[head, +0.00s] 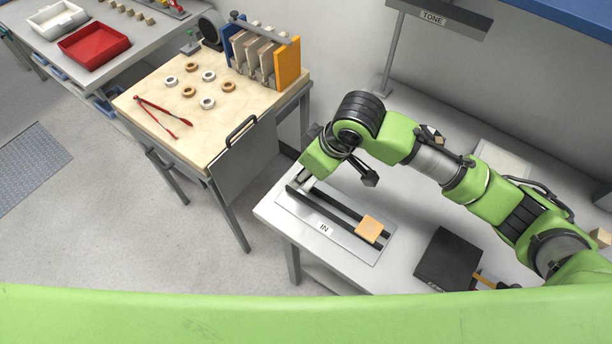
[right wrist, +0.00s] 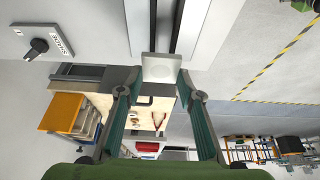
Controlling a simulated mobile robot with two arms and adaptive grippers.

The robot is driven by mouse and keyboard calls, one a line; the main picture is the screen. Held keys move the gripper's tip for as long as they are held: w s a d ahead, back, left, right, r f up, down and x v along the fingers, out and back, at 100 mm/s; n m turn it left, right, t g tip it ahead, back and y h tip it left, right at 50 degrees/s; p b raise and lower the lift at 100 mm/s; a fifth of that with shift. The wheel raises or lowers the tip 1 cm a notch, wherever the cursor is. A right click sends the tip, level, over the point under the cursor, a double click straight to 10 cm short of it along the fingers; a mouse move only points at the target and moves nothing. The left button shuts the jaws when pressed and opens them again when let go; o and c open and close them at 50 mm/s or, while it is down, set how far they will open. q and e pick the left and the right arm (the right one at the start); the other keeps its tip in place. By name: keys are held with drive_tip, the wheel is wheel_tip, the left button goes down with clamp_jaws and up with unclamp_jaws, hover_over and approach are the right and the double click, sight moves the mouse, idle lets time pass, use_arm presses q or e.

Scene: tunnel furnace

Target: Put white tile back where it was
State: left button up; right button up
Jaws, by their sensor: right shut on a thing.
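My right gripper (right wrist: 161,76) is shut on a small white tile (right wrist: 161,67), held between its two fingertips in the right wrist view. The tile is at the end of a pair of dark rails (right wrist: 163,22); whether it touches them I cannot tell. In the head view my right gripper (head: 304,179) is at the left end of the rails (head: 338,208) marked IN, and mostly hides the tile. A tan-orange tile (head: 369,228) sits across the rails near their right end. My left gripper is not in view.
A wooden-topped bench (head: 150,95) at left holds several rings, red tongs (head: 162,115) and a rack of panels (head: 262,52). A dark block (head: 447,259) sits right of the rails. A TONE sign (head: 433,18) stands behind. The right wrist view shows a black knob (right wrist: 37,47).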

wheel_tip(320, 180, down, 2)
drive_tip(key=shift+f+p, duration=0.2)
drive_tip(key=shift+p, duration=0.15)
drive_tip(key=shift+s+f, duration=0.1)
drive_tip(key=shift+f, duration=0.05)
drive_tip(key=shift+f, duration=0.65)
drive_tip(key=o, duration=1.1)
drive_tip(key=shift+r, duration=0.15)
drive_tip(key=shift+r, duration=0.35)
drive_tip(key=b+v, duration=0.1)
drive_tip(key=v, duration=1.1)
drive_tip(key=shift+a+r, duration=0.1)
drive_tip(key=shift+r, duration=0.1)
